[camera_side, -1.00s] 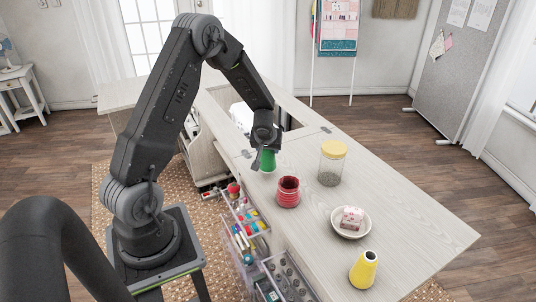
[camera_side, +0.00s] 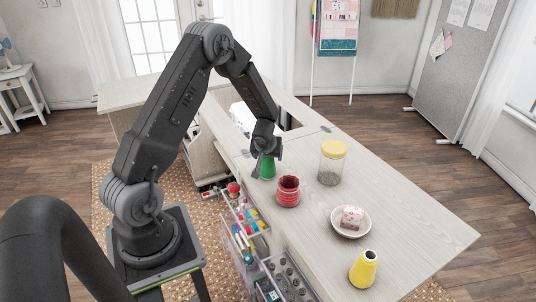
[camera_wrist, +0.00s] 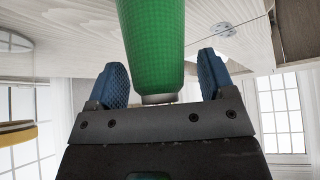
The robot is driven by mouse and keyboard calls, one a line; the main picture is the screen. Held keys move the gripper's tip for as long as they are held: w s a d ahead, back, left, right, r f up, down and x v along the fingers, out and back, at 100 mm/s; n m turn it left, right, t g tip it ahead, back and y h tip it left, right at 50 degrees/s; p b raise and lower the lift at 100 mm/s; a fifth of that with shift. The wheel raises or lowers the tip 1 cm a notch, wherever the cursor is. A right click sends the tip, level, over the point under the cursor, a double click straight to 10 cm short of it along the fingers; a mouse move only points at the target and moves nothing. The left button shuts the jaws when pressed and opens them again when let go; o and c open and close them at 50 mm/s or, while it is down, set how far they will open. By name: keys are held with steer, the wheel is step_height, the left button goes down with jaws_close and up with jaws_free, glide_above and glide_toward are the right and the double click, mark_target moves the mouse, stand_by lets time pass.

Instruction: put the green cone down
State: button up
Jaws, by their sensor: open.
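The green cone (camera_side: 267,168) is at the cabinet top (camera_side: 410,222), just left of the red ribbed pot. Its top lies between the fingers of my gripper (camera_side: 266,152), which comes down from above. In the wrist view the green cone (camera_wrist: 152,40) lies between the two blue finger pads of my gripper (camera_wrist: 161,78), narrow pale end towards the palm. The jaws are open, with a clear gap on the right side of the cone; contact on the left is hard to tell. The side view does not clearly show the cone's base contact.
The red pot (camera_side: 288,191) stands close to the cone's right. A jar with a yellow lid (camera_side: 332,163), a bowl (camera_side: 351,233) holding a pink-and-white piece, and a yellow cone (camera_side: 363,270) stand further right. An open drawer (camera_side: 243,215) of supplies lies below the near edge.

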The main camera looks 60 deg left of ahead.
steer(key=shift+r, duration=0.1)
steer(key=shift+s+d+r, duration=0.1)
steer(key=shift+r, duration=0.2)
steer(key=s+d+r+m, duration=0.1)
steer(key=s+d+r, duration=0.2)
steer(key=d+r, duration=0.3)
steer(key=s+d+r+m+h, duration=0.1)
steer(key=s+d+r+m, duration=0.15)
steer(key=d+r, duration=0.4)
steer(key=s+d+r, duration=0.3)
steer(key=d+r, duration=0.1)
steer(key=r, duration=0.5)
steer(key=s+d+r+m+t+h, duration=0.1)
steer(key=s+d+r+m+h, duration=0.1)
steer(key=s+d, duration=0.4)
steer(key=s+d+r+m+h, duration=0.2)
steer(key=s+d+r+m, duration=0.1)
steer(key=s+d+m, duration=0.2)
steer(key=shift+s+d+r+t, duration=0.15)
steer(key=shift+s+d+t, duration=0.25)
steer(key=shift+s+d, duration=0.25)
